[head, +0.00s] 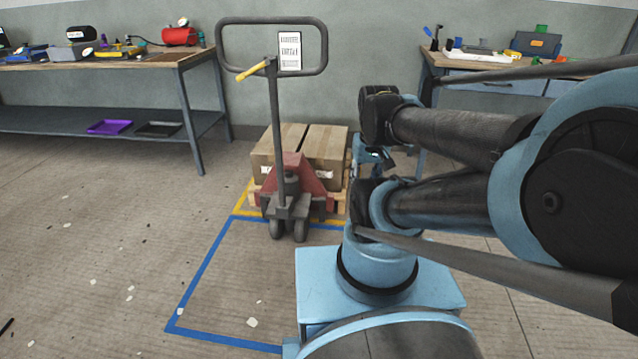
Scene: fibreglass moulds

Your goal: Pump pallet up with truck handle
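The pallet truck (288,207) stands in the middle of the head view. Its grey loop handle (230,72) rises upright on a long shaft. A yellow lever (252,71) and a white label card (289,50) show inside the loop. Behind the truck's red body, a wooden pallet (341,202) carries brown cartons (326,143). The forks are hidden, and I cannot tell how high the pallet sits. My gripper (372,158) seems to be the small blue and dark part right of the cartons, apart from the handle; its fingers are not clear.
A workbench (185,60) with tools stands at the back left, with purple and dark trays (108,127) on its lower shelf. Another bench (431,62) is at the back right. Blue floor tape (205,270) marks clear floor before the truck. Pale scraps litter the floor.

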